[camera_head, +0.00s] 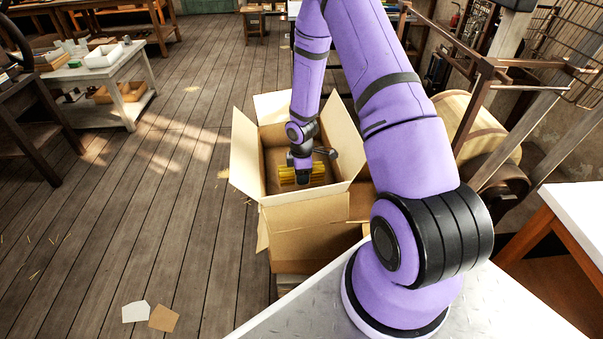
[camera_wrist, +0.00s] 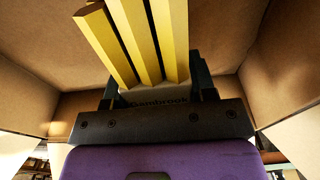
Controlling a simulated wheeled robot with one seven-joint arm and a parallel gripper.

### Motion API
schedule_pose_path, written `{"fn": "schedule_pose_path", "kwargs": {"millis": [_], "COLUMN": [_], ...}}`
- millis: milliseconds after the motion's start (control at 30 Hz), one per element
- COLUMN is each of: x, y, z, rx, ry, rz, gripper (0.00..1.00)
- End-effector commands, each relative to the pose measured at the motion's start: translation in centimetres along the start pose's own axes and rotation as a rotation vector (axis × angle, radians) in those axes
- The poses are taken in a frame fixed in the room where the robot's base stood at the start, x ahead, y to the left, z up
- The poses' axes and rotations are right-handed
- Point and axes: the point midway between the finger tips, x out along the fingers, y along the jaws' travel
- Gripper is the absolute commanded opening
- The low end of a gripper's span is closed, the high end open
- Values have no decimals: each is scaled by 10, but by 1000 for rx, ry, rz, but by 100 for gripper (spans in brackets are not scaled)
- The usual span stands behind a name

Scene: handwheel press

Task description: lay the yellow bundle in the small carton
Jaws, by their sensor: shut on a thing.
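The yellow bundle (camera_head: 287,175) is several long yellow bars side by side. It lies across my gripper (camera_head: 303,178), inside the open carton (camera_head: 241,155) in the head view. In the wrist view the bundle (camera_wrist: 135,40) sits between the two dark fingers of my gripper (camera_wrist: 157,88), which is shut on it. A pale band with printed lettering crosses the bars between the fingers. Brown carton walls (camera_wrist: 28,100) rise on both sides in the wrist view. I cannot tell whether the bundle touches the carton floor.
The carton's flaps stand open around its mouth. Another cardboard part (camera_head: 305,240) shows in front, below the rim; I cannot tell whether it is a flap or a second box. A white-topped table (camera_head: 590,205) stands at right. The plank floor (camera_head: 190,210) at left is mostly clear.

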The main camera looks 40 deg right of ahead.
Motion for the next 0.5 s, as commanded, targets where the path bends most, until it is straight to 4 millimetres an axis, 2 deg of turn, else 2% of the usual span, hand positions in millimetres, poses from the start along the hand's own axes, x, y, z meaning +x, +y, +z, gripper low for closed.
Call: {"fn": "schedule_pose_path", "kwargs": {"millis": [500], "x": [8], "y": [1], "z": [0], "rx": [1], "ry": [0], "rz": [1], "gripper": [21]}}
